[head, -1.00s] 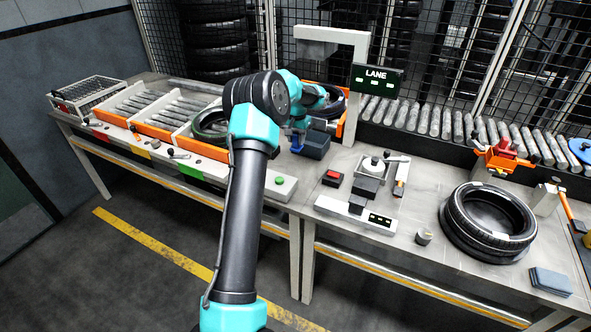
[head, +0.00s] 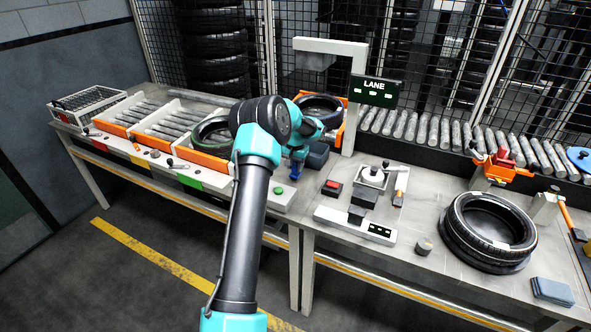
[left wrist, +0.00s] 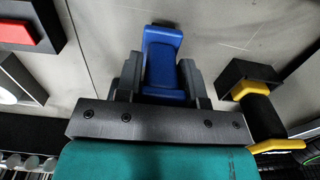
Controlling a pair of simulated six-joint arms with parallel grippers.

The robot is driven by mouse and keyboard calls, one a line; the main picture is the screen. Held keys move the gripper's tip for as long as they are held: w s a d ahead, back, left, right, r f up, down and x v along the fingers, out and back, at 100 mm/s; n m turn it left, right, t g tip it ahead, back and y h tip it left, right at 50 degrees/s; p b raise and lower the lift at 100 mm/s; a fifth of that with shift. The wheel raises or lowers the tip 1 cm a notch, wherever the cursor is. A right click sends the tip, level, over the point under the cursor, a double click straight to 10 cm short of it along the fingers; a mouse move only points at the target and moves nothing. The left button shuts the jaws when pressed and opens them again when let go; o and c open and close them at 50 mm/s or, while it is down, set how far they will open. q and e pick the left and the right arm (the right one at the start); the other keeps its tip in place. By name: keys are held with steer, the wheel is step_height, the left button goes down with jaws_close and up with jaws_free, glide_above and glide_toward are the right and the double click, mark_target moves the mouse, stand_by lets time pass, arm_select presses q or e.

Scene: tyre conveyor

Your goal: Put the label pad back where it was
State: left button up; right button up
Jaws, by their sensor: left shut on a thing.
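My left gripper (head: 296,167) is shut on a blue piece (left wrist: 164,62), which I take to be the label pad. In the left wrist view the piece stands out between the two dark fingers (left wrist: 160,88). In the head view a small part of the blue piece (head: 295,173) shows below the gripper, over the bench and left of the red button box. I cannot tell whether it touches the bench top. My right gripper is not in view.
A red button box (head: 333,187) and a green button (head: 279,190) flank the gripper. A dark box (head: 319,154) stands just behind it. A tyre (head: 490,231) and a blue-grey stack (head: 552,290) lie at the right. Bare bench top shows around the tyre.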

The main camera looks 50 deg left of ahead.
arm_select(q)
steer(key=shift+f, duration=0.85)
steer(key=shift+f, duration=0.1)
steer(key=o, duration=1)
step_height(320, 180, up, 12)
steer(key=shift+r, duration=0.15)
